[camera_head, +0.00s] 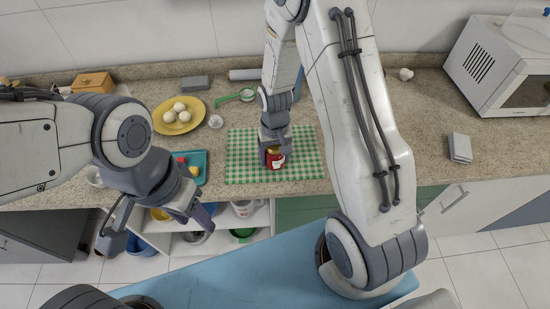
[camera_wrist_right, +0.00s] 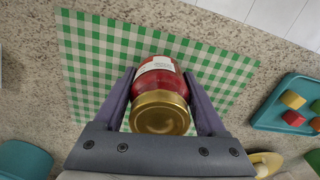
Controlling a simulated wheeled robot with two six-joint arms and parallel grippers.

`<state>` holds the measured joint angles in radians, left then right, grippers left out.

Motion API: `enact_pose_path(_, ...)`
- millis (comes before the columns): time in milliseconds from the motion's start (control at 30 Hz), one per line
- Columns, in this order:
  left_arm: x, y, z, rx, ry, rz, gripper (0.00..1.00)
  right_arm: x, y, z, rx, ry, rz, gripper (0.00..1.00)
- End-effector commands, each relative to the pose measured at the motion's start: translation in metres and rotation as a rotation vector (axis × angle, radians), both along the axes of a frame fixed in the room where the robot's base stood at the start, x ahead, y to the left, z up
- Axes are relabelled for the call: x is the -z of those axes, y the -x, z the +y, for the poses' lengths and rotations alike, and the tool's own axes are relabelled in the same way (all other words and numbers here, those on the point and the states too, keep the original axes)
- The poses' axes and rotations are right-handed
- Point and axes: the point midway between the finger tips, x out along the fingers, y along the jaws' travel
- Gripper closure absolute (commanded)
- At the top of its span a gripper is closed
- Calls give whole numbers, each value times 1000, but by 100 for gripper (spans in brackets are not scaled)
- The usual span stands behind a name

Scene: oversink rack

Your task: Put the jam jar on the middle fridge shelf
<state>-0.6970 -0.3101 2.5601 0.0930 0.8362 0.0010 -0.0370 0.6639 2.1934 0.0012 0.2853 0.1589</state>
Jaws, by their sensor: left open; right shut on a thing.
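The jam jar (camera_head: 275,159) is red with a gold lid and a pale label. It is over the green checked mat on the counter. My right gripper (camera_head: 273,150) is shut on the jar from above. In the right wrist view the jar (camera_wrist_right: 160,98) sits between the two fingers of my right gripper (camera_wrist_right: 160,90), lid toward the camera. I cannot tell whether the jar touches the mat. My left gripper (camera_head: 155,222) is open and empty, in front of the counter at the left. I do not make out a fridge or its middle shelf in these views.
The green checked mat (camera_head: 240,160) lies on the stone counter. A teal tray (camera_wrist_right: 268,113) with coloured blocks and a yellow plate (camera_head: 195,122) of white round things are left of it. An open cupboard (camera_head: 262,217) with dishes is below. A microwave (camera_head: 490,65) stands at right.

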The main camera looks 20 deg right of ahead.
Motion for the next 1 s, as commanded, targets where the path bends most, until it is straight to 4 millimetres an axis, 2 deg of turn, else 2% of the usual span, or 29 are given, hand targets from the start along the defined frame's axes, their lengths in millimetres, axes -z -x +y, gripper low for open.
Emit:
enact_pose_path(167,-6,0,0,0,0,0,50,17,0,0,0,0,1,100)
enact_pose_path(567,-1,0,0,0,0,0,50,23,-1,0,0,0,-2,100)
enact_pose_path(600,-3,0,0,0,0,0,50,22,0,0,0,0,-1,11)
enact_pose_path(633,-3,0,0,0,0,0,50,22,0,0,0,0,-1,0)
enact_pose_path(1000,-4,0,0,0,0,0,50,15,-1,0,-1,0,-3,0)
